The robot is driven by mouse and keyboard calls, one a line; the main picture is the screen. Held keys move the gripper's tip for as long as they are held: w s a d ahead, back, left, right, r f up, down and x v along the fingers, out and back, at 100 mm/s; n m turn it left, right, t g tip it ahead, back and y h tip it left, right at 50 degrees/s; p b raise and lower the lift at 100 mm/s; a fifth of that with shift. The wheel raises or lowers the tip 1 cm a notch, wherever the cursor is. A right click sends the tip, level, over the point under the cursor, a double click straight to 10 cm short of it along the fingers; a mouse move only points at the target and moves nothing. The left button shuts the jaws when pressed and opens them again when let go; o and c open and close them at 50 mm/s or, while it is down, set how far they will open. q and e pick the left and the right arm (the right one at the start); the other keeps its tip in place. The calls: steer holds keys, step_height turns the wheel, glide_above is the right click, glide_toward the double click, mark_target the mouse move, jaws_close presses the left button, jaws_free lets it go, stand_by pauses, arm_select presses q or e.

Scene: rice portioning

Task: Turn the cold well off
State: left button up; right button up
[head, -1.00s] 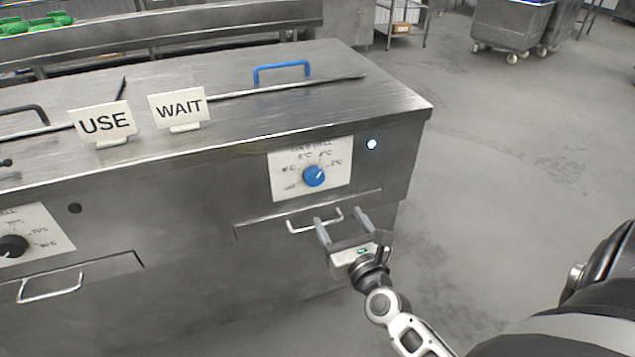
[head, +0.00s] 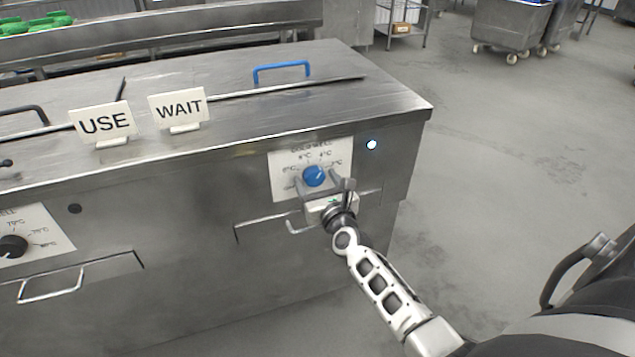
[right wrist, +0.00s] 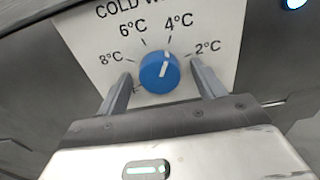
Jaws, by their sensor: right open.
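The cold well's blue knob (head: 315,175) sits on a white dial plate (head: 283,160) on the counter's front. In the right wrist view the knob (right wrist: 159,72) has a white mark pointing up and slightly right, close to 4°C. The plate (right wrist: 222,30) reads 8, 6, 4 and 2°C; its lower left is partly hidden by a finger. My right gripper (head: 323,187) is open, its fingers on either side of the knob and not closed on it. A lit pale-blue lamp (head: 372,145) is right of the plate. My left gripper is not in view.
A drawer handle (head: 296,227) is just below the right gripper. A black knob (head: 12,246) is on another dial at left. USE (head: 104,121) and WAIT (head: 178,107) signs stand on the counter top.

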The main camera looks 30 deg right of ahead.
steer(key=c, duration=1)
